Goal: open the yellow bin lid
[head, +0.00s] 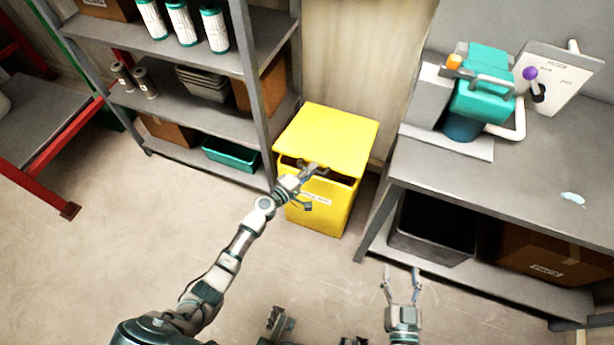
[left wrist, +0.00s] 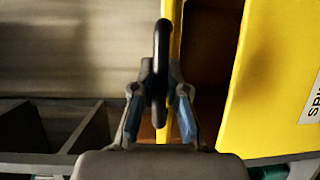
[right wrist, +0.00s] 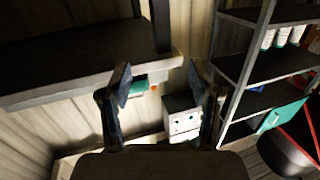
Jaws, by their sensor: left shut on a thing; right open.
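The yellow bin (head: 318,218) stands on the floor between the shelf rack and the workbench. Its yellow lid (head: 328,138) is tilted up at the front, and a dark gap shows between lid and bin. My left gripper (head: 312,172) is at the lid's front edge. In the left wrist view my left gripper (left wrist: 159,100) is shut on a black handle (left wrist: 161,50) beside the yellow lid edge (left wrist: 174,60). Part of the bin's label is hidden by the gripper. My right gripper (head: 402,278) is open and empty, low in front of the workbench; its fingers (right wrist: 160,85) are apart.
A grey shelf rack (head: 190,110) stands close left of the bin. The workbench (head: 540,180) is close on the right, with a dark tub (head: 432,228) and a cardboard box (head: 545,255) underneath. The floor (head: 120,240) in front is clear.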

